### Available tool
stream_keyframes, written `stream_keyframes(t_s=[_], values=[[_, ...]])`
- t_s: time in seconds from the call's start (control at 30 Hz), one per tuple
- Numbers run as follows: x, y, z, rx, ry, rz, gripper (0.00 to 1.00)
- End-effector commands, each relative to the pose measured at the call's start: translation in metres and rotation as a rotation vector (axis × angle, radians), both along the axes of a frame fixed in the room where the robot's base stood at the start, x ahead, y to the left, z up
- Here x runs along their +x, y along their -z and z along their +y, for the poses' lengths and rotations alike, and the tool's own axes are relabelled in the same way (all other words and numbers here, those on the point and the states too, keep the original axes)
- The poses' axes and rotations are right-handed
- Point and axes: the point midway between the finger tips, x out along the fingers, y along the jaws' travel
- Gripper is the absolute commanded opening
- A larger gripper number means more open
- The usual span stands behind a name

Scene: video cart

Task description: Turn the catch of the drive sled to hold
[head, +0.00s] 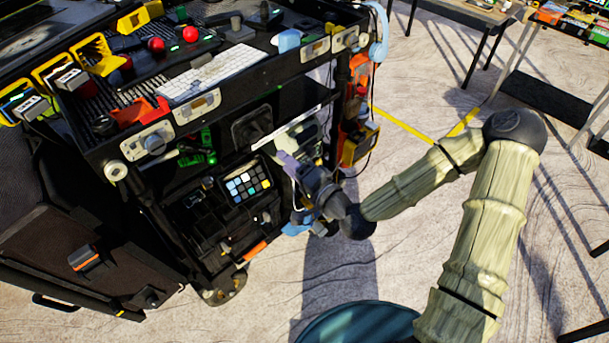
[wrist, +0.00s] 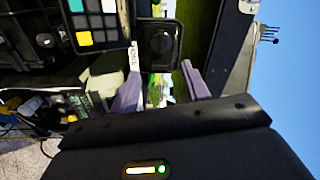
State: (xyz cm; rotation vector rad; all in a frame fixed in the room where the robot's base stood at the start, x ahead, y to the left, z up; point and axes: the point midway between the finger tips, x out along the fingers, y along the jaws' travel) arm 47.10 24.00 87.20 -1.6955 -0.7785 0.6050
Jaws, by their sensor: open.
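My gripper (head: 287,160) is at the right end of the black video cart, by its middle shelf level. In the wrist view its two purple-grey fingers stand apart, with an open gap (wrist: 160,78) between the tips. A small white label with sideways lettering (wrist: 133,56) is beside that block; the lettering is too small to read surely. I cannot tell which part is the drive sled or its catch, or how the catch is turned. The gripper holds nothing that I can see.
The cart's top (head: 243,74) carries a white keyboard (head: 213,72), red knobs and yellow holders. A pad of coloured keys (head: 248,183) is on a lower shelf, left of my gripper; it also shows in the wrist view (wrist: 95,20).

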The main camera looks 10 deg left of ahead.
Motion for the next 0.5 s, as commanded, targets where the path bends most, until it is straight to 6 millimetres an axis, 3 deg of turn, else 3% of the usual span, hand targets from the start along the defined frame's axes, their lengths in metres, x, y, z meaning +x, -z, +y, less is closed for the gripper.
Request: stream_keyframes(t_s=[0.2,0.5], values=[[-0.015,-0.008,-0.017,0.003,0.001,0.005,0.46],[-0.020,-0.007,-0.028,0.001,0.003,0.003,0.46]])
